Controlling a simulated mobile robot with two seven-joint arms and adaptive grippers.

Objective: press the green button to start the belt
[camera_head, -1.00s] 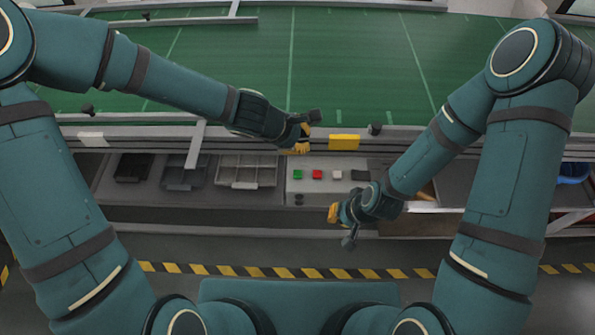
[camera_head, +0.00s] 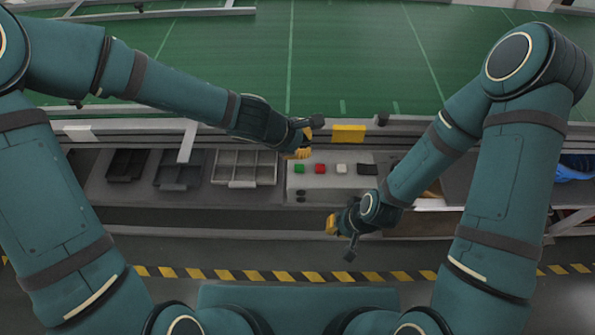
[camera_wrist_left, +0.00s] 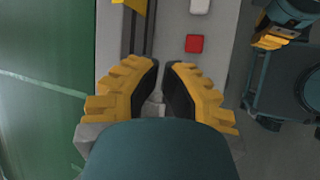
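The green button (camera_head: 299,168) is on the top of a light grey control box (camera_head: 315,184), left of a red button (camera_head: 320,168) and a white button (camera_head: 341,168). My left gripper (camera_head: 302,152) is just beyond the green button in the head view, its yellow fingers pointing down. In the left wrist view its fingers (camera_wrist_left: 162,85) are nearly together, with a narrow empty gap. The red button (camera_wrist_left: 194,44) shows there beyond the right finger; the green one is hidden. My right gripper (camera_head: 333,224) hangs in front of the box, low and apart from it.
A green belt (camera_head: 350,65) lies behind a metal rail carrying a yellow block (camera_head: 348,134). Dark trays (camera_head: 180,170) and a grey divided tray (camera_head: 243,167) stand left of the box. A black and yellow floor stripe (camera_head: 250,274) runs in front.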

